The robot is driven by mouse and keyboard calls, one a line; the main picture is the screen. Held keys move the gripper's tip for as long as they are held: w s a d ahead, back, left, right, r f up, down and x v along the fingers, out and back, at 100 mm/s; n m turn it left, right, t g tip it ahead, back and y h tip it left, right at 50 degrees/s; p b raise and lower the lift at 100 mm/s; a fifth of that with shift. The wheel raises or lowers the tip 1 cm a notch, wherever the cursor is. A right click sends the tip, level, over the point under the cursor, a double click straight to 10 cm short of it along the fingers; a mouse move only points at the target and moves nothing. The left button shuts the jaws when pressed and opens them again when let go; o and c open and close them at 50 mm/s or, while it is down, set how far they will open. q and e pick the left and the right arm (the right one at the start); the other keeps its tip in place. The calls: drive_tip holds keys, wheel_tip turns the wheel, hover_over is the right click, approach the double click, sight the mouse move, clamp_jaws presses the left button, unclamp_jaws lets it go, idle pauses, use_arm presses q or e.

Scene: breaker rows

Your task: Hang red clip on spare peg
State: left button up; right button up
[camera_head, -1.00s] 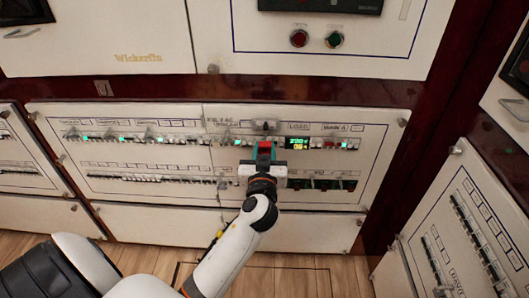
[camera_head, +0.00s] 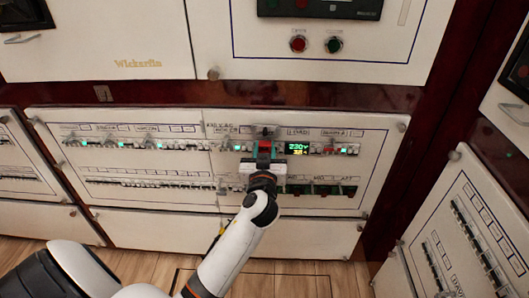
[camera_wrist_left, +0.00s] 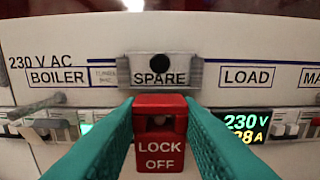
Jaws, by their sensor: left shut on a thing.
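The red clip (camera_wrist_left: 160,150), marked LOCK OFF, is between the teal fingers of my left gripper (camera_wrist_left: 160,112), which is shut on it. The clip also shows as a small red patch in the head view (camera_head: 265,146). The spare peg (camera_wrist_left: 157,67) is a dark round end on a grey bracket above the SPARE label (camera_wrist_left: 160,79). In the wrist view the clip is upright, just below that label and in line with the peg. The peg does not pass through the clip. I cannot tell the gap between clip and panel. My right gripper is not in view.
The BOILER label (camera_wrist_left: 57,76) and a grey peg (camera_wrist_left: 38,106) lie left of the spare place. The LOAD label (camera_wrist_left: 247,76) and a lit display (camera_wrist_left: 246,128) lie right. Breaker rows (camera_head: 150,182) run along the white panel. A wooden floor (camera_head: 335,281) lies below.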

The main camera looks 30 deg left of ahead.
use_arm(q)
drive_tip(key=shift+w+a, duration=0.3)
drive_tip(key=shift+w, duration=0.15)
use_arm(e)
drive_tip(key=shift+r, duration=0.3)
use_arm(q)
drive_tip(key=o, duration=1.1)
drive_tip(key=shift+c, duration=0.2)
drive_tip(key=v, duration=1.2)
drive_tip(key=shift+b, duration=0.45)
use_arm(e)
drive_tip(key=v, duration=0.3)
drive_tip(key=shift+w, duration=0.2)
use_arm(q)
drive_tip(key=shift+s+f, duration=0.1)
drive_tip(key=shift+s, duration=0.05)
